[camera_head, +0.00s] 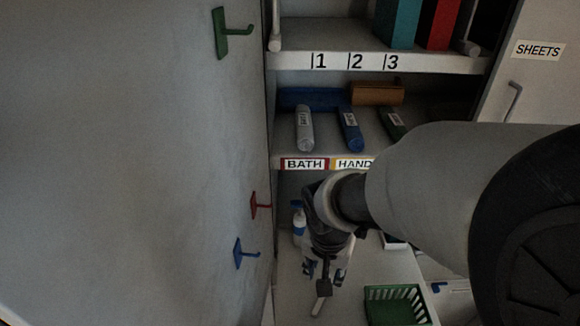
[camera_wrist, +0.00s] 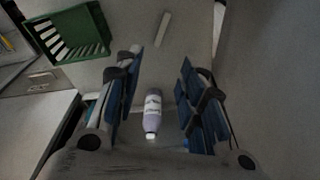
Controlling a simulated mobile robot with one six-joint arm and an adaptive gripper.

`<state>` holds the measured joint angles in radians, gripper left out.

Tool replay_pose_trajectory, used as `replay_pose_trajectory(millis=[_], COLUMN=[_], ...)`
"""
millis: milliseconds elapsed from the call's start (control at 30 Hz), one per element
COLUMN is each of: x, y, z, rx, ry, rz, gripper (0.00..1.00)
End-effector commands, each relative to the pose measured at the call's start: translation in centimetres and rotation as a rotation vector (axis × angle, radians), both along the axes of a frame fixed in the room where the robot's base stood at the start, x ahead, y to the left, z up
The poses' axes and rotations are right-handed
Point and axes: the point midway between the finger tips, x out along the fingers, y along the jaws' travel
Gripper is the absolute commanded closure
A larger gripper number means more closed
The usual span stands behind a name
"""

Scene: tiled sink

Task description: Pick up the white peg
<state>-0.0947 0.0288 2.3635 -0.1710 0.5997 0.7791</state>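The white peg (camera_wrist: 163,29) lies on the pale surface near the top of the wrist view, beyond my fingertips. In the head view a pale stick that looks like the peg (camera_head: 319,304) shows just below my gripper (camera_head: 325,272). In the wrist view my gripper (camera_wrist: 160,70) is open, with blue-padded fingers wide apart and nothing held between them. The peg appears apart from the fingers. The height of the gripper above it is hard to judge.
A white-capped bottle (camera_wrist: 152,113) shows between the fingers in the wrist view, and at the back left in the head view (camera_head: 299,222). A green basket (camera_head: 396,304) stands right of the peg. Shelves (camera_head: 375,61) rise behind; wall hooks (camera_head: 238,254) project at left.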

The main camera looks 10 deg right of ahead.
Motion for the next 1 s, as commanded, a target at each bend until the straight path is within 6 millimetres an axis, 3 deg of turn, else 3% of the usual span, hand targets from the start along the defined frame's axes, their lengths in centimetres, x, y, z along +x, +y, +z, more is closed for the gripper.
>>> replay_pose_trajectory(millis=[367, 800, 1000], x=[1.6, 2.6, 2.8], y=[0.5, -0.4, -0.5], z=[-4.8, -13.8, -15.1], rx=[0.004, 0.005, 0.005], ry=[0.039, 0.039, 0.036], rz=[-0.1, -0.098, -0.099], gripper=[0.63, 0.63, 0.63])
